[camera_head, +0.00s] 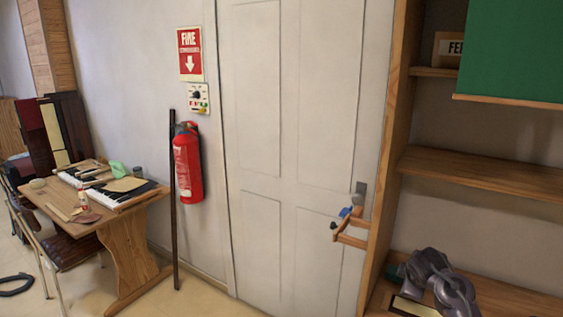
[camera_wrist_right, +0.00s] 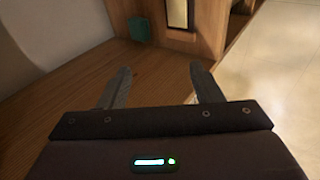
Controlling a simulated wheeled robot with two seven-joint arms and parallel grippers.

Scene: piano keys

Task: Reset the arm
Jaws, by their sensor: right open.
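My right gripper (camera_wrist_right: 160,82) is open in the right wrist view, with its two grey fingers spread apart and nothing between them. It is over or close to a wooden surface (camera_wrist_right: 60,110); the exact gap cannot be told. A grey jointed arm part (camera_head: 440,282), which looks like my right arm, shows at the lower right of the head view, in front of the shelf unit. Its gripper cannot be made out there. My left gripper and arm are not in view.
A wooden shelf unit (camera_head: 490,178) stands at the right, beside a closed white door (camera_head: 290,130). A small green block (camera_wrist_right: 140,30) is ahead of my right gripper. A red fire extinguisher (camera_head: 188,165) hangs on the wall. A table (camera_head: 135,250) with a keyboard (camera_head: 128,196) stands at the left.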

